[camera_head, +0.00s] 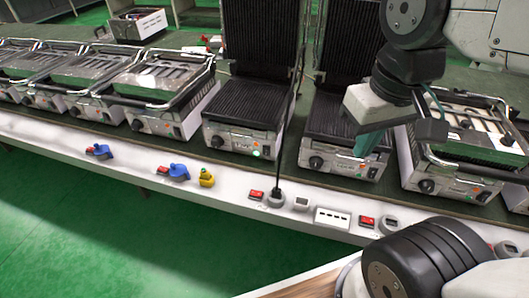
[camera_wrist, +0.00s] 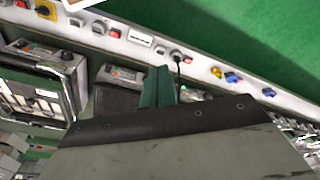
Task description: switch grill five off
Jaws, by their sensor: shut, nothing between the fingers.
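Several contact grills stand in a row on the bench; I see no readable numbers, so I cannot tell which is grill five. An open grill (camera_head: 240,121) at the middle has a black knob and a lit green lamp (camera_head: 256,153). To its right another open grill (camera_head: 335,127) has a black knob (camera_head: 316,162). My gripper (camera_head: 368,143) has teal fingers and is shut and empty. It hangs in front of that right grill's plate and hides part of it.
The white front rail (camera_head: 229,189) carries red switches (camera_head: 257,195), blue plugs (camera_head: 178,171) and a yellow plug (camera_head: 207,178). A black cable (camera_head: 281,150) rises from a socket beside the middle grill. Green floor (camera_head: 130,235) is clear in front.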

